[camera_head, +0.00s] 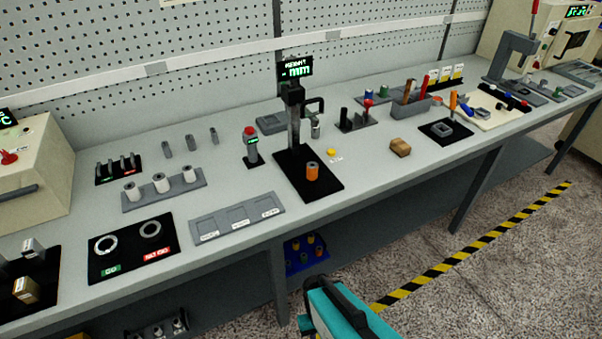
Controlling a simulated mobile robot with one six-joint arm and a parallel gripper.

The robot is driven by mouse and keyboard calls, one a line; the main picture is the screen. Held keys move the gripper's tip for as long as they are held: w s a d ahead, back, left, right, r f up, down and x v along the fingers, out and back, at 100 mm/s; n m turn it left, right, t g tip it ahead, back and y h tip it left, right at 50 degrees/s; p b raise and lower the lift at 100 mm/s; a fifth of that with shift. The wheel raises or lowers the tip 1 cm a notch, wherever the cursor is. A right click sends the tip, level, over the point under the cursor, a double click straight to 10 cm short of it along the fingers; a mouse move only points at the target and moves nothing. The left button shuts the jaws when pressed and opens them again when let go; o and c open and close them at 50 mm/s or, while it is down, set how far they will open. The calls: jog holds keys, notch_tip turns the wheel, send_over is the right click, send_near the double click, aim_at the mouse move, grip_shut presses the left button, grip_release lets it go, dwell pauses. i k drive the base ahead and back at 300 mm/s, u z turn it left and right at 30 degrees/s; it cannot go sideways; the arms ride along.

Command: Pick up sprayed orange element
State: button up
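An orange cylindrical element (312,172) stands upright on the black base plate (322,190) of a measuring stand (294,115) with a lit display. Its top looks dark, and nothing touches it from the sides. Several small orange pieces also show in a blue tray (292,268) on the shelf under the bench, partly shaded and too small to tell apart well. My gripper is not visible in this view. A teal and black part, probably mine, shows at the bottom edge, well below the bench front.
A yellow button (331,152) and a brown block (400,147) lie right of the stand. A grey three-pocket tray (237,219) and a red-topped device (251,145) are left of it. The bench front is clear around the black plate. A bench leg (276,285) stands below.

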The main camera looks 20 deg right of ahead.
aim_at(311, 167)
jog(key=z, duration=1.5)
jog(key=k, duration=0.1)
jog(key=u, duration=2.85)
jog(key=k, duration=0.2)
jog(key=u, duration=2.35)
jog(key=k, duration=1.45)
jog(key=z, duration=0.45)
